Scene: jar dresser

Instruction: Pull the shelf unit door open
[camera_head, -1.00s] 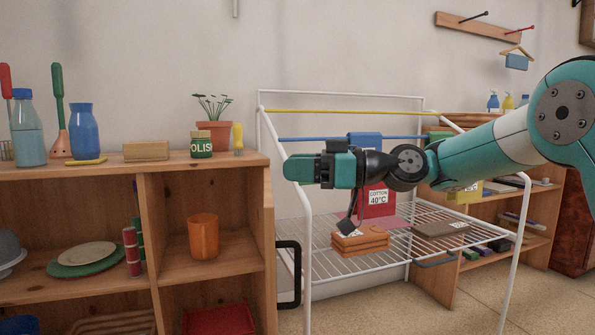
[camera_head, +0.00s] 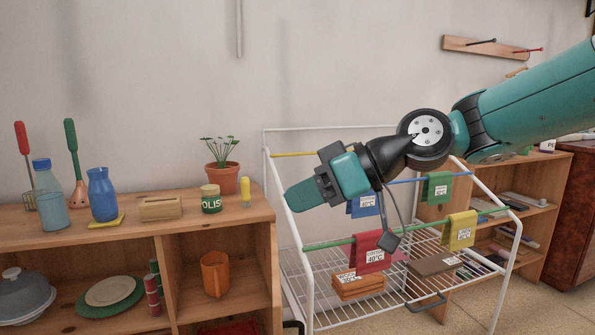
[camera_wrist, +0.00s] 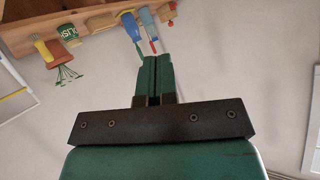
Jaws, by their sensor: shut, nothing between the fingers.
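The wooden shelf unit (camera_head: 150,226) stands at the left in the head view, with its compartments and contents showing. A black handle (camera_head: 293,326) shows at its lower right edge, mostly cut off by the frame. The door itself is not clearly visible, so I cannot tell how far it stands open. My gripper (camera_head: 298,198) is shut and empty, raised above and right of the handle, in front of the wire rack and clear of the unit. In the wrist view the closed green fingers (camera_wrist: 153,62) point toward the unit's top, touching nothing.
A white wire rack (camera_head: 315,297) with hung cloths stands right of the unit. A blue bottle (camera_head: 102,198), a blue-capped bottle (camera_head: 50,207), a potted plant (camera_head: 221,178) and a green jar (camera_head: 211,203) stand on top. An orange cup (camera_head: 215,275) is inside.

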